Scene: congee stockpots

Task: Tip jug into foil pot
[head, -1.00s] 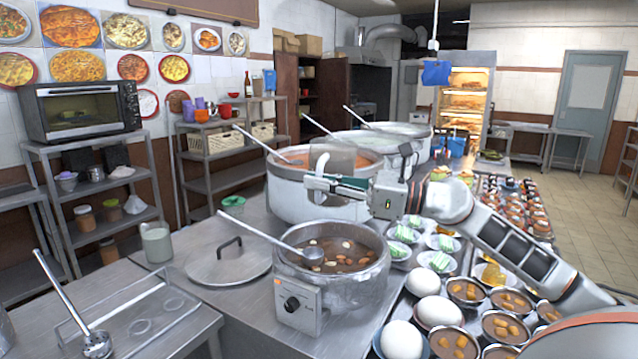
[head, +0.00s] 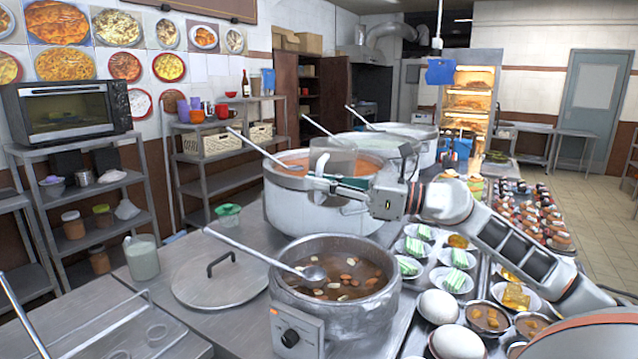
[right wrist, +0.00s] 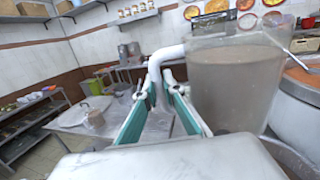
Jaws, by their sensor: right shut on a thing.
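The foil pot (head: 345,312) stands on the near counter, its sides wrapped in crinkled foil. It holds brown broth with pieces in it, and a ladle (head: 262,252) rests in it. My right gripper (head: 328,184) is shut on the white handle of a see-through jug (head: 338,158). In the head view the jug appears above and behind the foil pot, against the big orange-soup pot. In the right wrist view the gripper (right wrist: 160,88) pinches the handle, and the jug (right wrist: 235,88) looks nearly upright with greyish contents. My left gripper is out of view.
The orange-soup pot (head: 310,212) and more large pots stand behind. A lid (head: 222,278) and a pale jug (head: 142,256) lie left of the foil pot. Eggs (head: 438,307), small bowls and plates (head: 453,279) crowd the right side.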

